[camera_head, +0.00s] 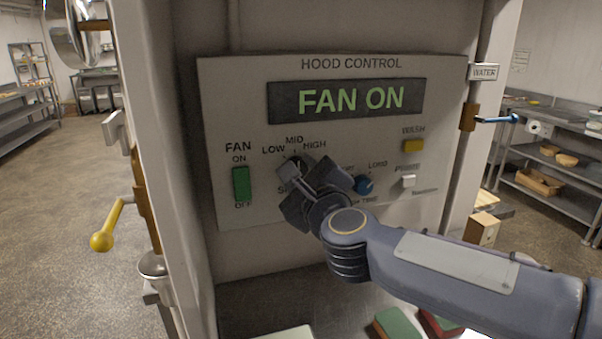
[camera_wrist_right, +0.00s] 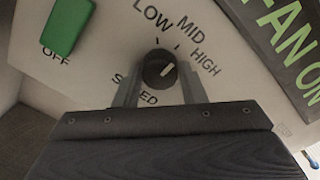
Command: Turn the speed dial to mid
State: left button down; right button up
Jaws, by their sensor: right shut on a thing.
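The speed dial (camera_wrist_right: 159,69) is a round black knob with a white pointer line, on a panel marked LOW, MID and HIGH. In the right wrist view the pointer slants up and right, seemingly between the MID and HIGH marks; its exact setting is hard to tell. My right gripper (camera_wrist_right: 160,92) is shut on the dial, one finger on each side. In the head view my right gripper (camera_head: 296,180) covers most of the dial (camera_head: 291,168). The display (camera_head: 345,101) reads FAN ON. My left gripper is not in view.
A green fan switch (camera_head: 241,184) is left of the dial. A blue timer knob (camera_head: 363,185) is close by on the right, beside my gripper. A yellow wash button (camera_head: 413,145) and a white prime button (camera_head: 408,181) are farther right.

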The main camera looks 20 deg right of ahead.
jog(key=o, duration=1)
jog(key=s, duration=0.7)
jog(key=shift+s+d, duration=0.15)
jog(key=shift+s, duration=0.25)
